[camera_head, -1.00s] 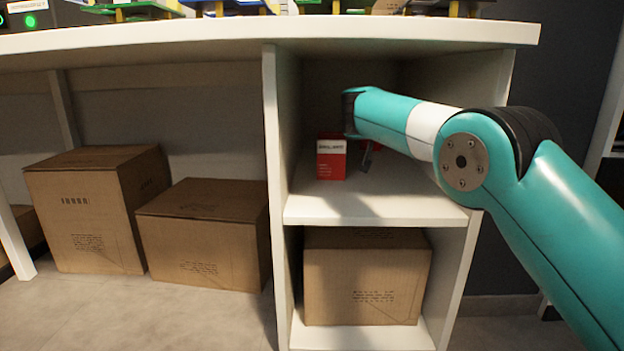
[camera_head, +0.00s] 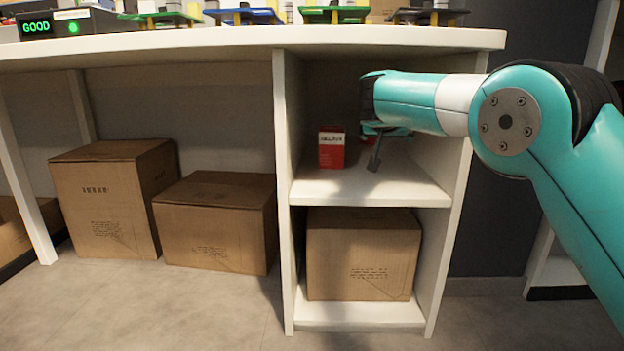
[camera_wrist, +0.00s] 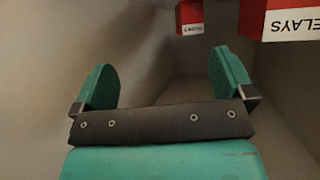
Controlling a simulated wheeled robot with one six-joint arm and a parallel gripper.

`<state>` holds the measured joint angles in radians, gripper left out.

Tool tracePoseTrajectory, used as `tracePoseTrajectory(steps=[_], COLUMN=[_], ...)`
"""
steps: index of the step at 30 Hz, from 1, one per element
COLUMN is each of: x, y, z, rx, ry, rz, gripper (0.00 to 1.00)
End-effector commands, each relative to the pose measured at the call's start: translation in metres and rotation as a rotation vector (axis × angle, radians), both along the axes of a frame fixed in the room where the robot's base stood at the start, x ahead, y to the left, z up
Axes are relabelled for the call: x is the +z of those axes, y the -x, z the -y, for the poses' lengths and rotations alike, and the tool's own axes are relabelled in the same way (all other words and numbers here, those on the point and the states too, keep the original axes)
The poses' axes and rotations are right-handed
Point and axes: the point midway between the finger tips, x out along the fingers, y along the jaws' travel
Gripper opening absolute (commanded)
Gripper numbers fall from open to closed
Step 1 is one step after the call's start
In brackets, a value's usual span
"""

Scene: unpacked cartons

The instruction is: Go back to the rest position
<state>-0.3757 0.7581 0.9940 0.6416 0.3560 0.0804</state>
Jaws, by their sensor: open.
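My gripper (camera_wrist: 165,85) shows in the wrist view with its two green fingers spread apart and nothing between them. In the head view my gripper (camera_head: 374,150) is inside the upper shelf compartment, partly hidden by my own arm. A red and white box (camera_head: 331,147) stands upright on the upper shelf, left of the gripper and apart from it. In the wrist view a red box with a "RELAYS" label (camera_wrist: 292,25) is at the top right, and another red box (camera_wrist: 190,17) is at the top middle.
The upper shelf board (camera_head: 370,190) and the white divider (camera_head: 284,200) bound the compartment. A carton (camera_head: 362,255) fills much of the lower shelf. Two cartons (camera_head: 112,200) (camera_head: 217,225) stand on the floor at left. The white tabletop (camera_head: 250,42) lies above, with several boards on it.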

Motion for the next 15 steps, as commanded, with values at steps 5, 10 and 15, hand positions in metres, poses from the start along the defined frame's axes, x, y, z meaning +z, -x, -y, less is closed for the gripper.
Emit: tracePoseTrajectory(steps=[5, 10, 15], x=[0.000, -0.007, -0.026], y=[0.028, 0.076, 0.177], z=[-0.007, -0.015, -0.023], rx=[0.098, 0.232, 0.440], ry=[-0.005, -0.014, -0.038], rz=[-0.091, -0.221, -0.425], gripper=[1.00, 1.00, 1.00])
